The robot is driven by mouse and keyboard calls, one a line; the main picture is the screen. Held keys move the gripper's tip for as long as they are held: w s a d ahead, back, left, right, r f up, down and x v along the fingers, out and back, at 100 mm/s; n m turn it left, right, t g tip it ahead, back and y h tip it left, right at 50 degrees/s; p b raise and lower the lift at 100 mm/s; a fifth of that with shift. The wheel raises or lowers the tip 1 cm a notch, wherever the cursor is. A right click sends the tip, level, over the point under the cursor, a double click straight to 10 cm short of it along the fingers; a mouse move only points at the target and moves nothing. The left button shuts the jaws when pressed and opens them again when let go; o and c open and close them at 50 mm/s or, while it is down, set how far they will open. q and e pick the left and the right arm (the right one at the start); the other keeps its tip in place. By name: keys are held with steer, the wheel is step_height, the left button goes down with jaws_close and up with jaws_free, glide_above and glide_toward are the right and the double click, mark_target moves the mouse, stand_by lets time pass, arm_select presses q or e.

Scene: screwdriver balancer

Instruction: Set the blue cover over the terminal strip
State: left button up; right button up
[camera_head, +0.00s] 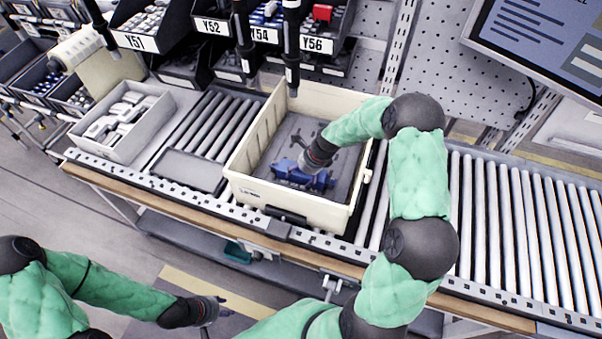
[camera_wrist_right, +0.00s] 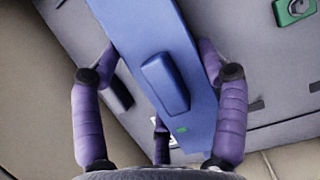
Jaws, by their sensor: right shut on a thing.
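The blue cover (camera_head: 318,181) is inside the cream crate (camera_head: 291,204), low over the grey panel (camera_head: 285,137). In the right wrist view it is a long blue bar (camera_wrist_right: 165,45) with a raised block on its face. My right gripper (camera_head: 305,173) reaches down into the crate and is shut on the cover; its purple fingers (camera_wrist_right: 158,60) flank the bar in the wrist view. I cannot make out the terminal strip. Whether the cover touches the panel is unclear. My left gripper (camera_head: 212,308) hangs in front of the bench, away from the crate; its finger opening is unclear.
The crate stands on a roller conveyor (camera_head: 520,230), its walls rising around my right gripper. A grey tray (camera_head: 190,170) and a bin of white parts (camera_head: 122,125) are at the left. Dark tools (camera_head: 292,50) hang above the crate's back. Rollers at right are clear.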

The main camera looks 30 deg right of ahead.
steer(key=shift+w+d+r, duration=0.1)
steer(key=shift+w+r, duration=0.05)
steer(key=o, duration=1.1)
steer(key=shift+o, duration=1.2)
steer(key=v, duration=1.2)
